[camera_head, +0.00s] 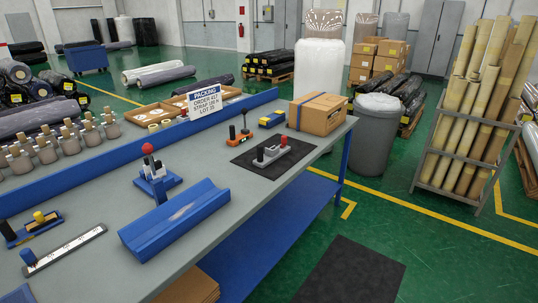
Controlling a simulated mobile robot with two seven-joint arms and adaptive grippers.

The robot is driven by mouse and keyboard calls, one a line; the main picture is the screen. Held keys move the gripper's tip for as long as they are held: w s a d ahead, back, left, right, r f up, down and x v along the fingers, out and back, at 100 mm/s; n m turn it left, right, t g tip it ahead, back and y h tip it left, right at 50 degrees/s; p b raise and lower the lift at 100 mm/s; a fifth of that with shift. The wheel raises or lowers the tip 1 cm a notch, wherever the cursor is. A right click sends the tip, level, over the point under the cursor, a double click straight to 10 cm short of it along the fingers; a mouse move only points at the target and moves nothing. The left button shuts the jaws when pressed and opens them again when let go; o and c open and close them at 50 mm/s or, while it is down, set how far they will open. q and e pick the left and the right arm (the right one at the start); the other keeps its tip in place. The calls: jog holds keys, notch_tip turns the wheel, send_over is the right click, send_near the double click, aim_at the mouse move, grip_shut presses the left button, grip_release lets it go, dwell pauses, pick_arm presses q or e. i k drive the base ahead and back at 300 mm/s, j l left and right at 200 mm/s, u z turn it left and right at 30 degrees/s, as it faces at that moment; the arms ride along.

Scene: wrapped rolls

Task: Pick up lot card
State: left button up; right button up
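A white card (208,102) with a blue "PACKING" header stands upright at the back edge of the grey workbench (95,200), by the blue rail. Its small print seems to give an order, a strap value and "LOT 15". It is the only card I can make out that names a lot. Nothing touches it from the front. Neither of my grippers shows in this view.
On the bench are a blue V-shaped cradle (175,218), a blue stand with a red knob (155,172), a grey-red tool on a black mat (270,150), a cardboard box (318,113) and a ruler strip (65,249). Bare bench lies between them.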

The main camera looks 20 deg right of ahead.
aim_at(160, 168)
jog(key=i+l, duration=0.15)
jog(key=l, duration=0.2)
jog(key=i+l, duration=0.15)
jog(key=l, duration=0.25)
jog(key=i+l, duration=0.15)
jog(key=l, duration=0.2)
jog(key=i+l, duration=0.2)
jog(key=l, duration=0.15)
jog(key=i+l, duration=0.15)
jog(key=l, duration=0.25)
jog(key=i+l, duration=0.15)
jog(key=l, duration=0.2)
jog(key=i+l, duration=0.15)
jog(key=l, duration=0.2)
jog(key=u, duration=0.05)
